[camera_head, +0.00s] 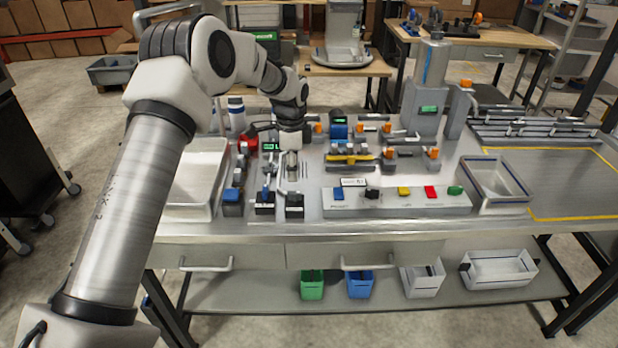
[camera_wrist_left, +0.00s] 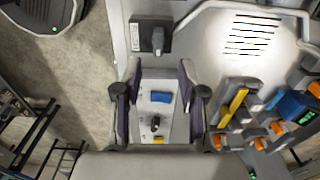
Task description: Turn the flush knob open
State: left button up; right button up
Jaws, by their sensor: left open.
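A light grey control panel (camera_head: 400,208) lies near the front of the table. It carries a black knob (camera_head: 372,193) between a blue button (camera_head: 339,194) and a yellow one (camera_head: 404,191). No readable label marks the flush knob; this black knob may be it. In the left wrist view the black knob (camera_wrist_left: 155,123) and blue button (camera_wrist_left: 161,97) appear between my fingers. My left gripper (camera_head: 291,172) points down, open and empty, left of and behind the panel in the head view. It also shows in the left wrist view (camera_wrist_left: 160,80). My right gripper is out of view.
Dark blocks (camera_head: 294,205) stand just left of the panel; one shows in the wrist view (camera_wrist_left: 153,37). Orange-handled fittings (camera_head: 388,153) crowd the table behind it. A white tray (camera_head: 195,180) is at the left, a bin (camera_head: 495,185) at the right.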

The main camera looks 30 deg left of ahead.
aim_at(294, 192)
pick_arm(q)
jog(key=f, duration=0.1)
jog(key=w+f, duration=0.1)
jog(key=f, duration=0.1)
jog(key=shift+a+f+p, duration=0.1)
jog(key=shift+a+p, duration=0.05)
jog(key=shift+p, duration=0.25)
jog(key=f, duration=0.1)
jog(key=f+p, duration=0.1)
jog(key=f, duration=0.1)
jog(key=s+f, duration=0.1)
jog(key=shift+s+d+f, duration=0.1)
jog(key=shift+d+f, duration=0.05)
jog(key=shift+d, duration=0.2)
jog(key=shift+w+a+f, duration=0.2)
jog(key=shift+w+f, duration=0.05)
jog(key=shift+f, duration=0.15)
jog(key=shift+s+d+r, duration=0.15)
jog(key=shift+s, duration=0.05)
grip_shut()
